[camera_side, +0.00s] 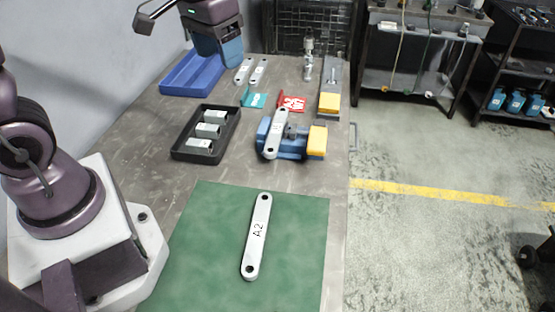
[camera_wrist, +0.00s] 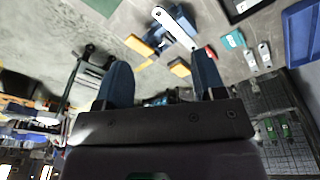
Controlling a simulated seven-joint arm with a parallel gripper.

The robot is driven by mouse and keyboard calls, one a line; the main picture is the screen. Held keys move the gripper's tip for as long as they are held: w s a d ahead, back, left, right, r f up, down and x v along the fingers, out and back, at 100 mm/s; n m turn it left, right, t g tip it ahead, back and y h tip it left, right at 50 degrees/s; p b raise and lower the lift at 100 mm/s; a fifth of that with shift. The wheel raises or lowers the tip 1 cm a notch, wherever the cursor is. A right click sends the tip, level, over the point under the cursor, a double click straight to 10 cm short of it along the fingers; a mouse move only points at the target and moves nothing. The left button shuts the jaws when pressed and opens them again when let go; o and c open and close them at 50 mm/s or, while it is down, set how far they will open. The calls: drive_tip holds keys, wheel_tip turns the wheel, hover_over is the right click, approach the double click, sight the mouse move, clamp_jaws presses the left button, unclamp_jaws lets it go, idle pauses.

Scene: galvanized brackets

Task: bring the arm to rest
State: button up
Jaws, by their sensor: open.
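My gripper (camera_side: 222,56) is raised at the back of the bench, beside the blue tray, in the side view. In the wrist view my gripper (camera_wrist: 162,76) shows two dark blue fingers spread well apart with nothing between them. A galvanized bracket marked A2 (camera_side: 257,236) lies on the green mat (camera_side: 205,235), apart from the gripper. Another bracket (camera_side: 274,136) rests on the blue vise (camera_side: 291,151); it also shows in the wrist view (camera_wrist: 176,27).
A black tray (camera_side: 178,154) holds grey-white pieces. The blue tray (camera_side: 183,84), two small brackets (camera_side: 251,72), a teal piece (camera_side: 254,99), a red piece (camera_side: 293,103) and a yellow block (camera_side: 329,103) stand further back. A mesh panel (camera_side: 301,27) bounds the rear.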

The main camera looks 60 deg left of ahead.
drive_tip(key=s+d+r+m+t, duration=0.1)
drive_tip(key=s+d+r+t, duration=0.1)
drive_tip(key=s, duration=0.3)
drive_tip(key=s+d+r+m+t, duration=0.1)
drive_tip(key=s+d+r+t, duration=0.1)
drive_tip(key=s, duration=0.4)
drive_tip(key=shift+s+r, duration=0.2)
drive_tip(key=shift+r, duration=0.3)
drive_tip(key=shift+d, duration=0.1)
